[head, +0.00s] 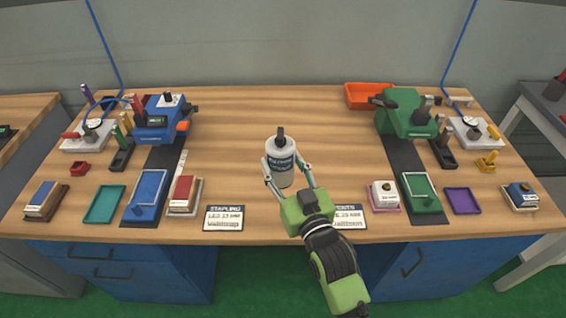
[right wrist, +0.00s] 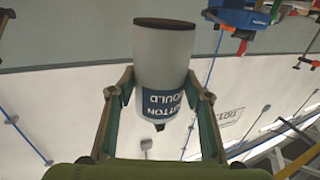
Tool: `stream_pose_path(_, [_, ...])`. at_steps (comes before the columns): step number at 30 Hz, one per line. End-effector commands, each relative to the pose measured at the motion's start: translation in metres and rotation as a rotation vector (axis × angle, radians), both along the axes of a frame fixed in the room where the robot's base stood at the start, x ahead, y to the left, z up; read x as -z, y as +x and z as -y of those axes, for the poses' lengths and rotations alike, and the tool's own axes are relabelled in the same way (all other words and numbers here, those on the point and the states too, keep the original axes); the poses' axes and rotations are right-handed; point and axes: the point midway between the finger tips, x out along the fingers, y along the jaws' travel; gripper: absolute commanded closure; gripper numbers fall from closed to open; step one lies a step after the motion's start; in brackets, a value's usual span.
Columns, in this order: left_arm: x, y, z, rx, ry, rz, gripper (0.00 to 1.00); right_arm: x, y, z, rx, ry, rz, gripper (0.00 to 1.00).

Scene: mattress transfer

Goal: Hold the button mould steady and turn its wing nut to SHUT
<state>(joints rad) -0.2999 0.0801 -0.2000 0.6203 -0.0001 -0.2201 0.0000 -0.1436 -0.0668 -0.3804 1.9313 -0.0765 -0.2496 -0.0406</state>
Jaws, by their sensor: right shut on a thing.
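The button mould (head: 281,163) is a pale grey-white cylinder with a dark blue label. It stands out over the middle of the bench in the head view. A black wing nut (head: 281,133) sits at its top; its setting is too small to read. My right gripper (head: 289,178) is shut on the mould, one finger on each side. In the right wrist view the mould (right wrist: 165,60) appears upside down between the fingers, its dark base clear of any surface, so it looks held above the bench. My left gripper is not in view.
The wooden bench (head: 235,130) is clear around the mould. A blue machine (head: 158,120) stands at left, a green one (head: 405,113) at right. Placards (head: 224,218), trays (head: 104,204) and stamp blocks line the front. An orange bin (head: 368,95) is at the back.

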Motion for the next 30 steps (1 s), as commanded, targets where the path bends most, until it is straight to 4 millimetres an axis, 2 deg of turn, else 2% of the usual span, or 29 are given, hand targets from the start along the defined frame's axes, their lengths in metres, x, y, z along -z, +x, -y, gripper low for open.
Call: stream_pose_path(30, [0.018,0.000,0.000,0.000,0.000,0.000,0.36,0.026,0.000,0.000,0.000,0.003,0.008,0.96])
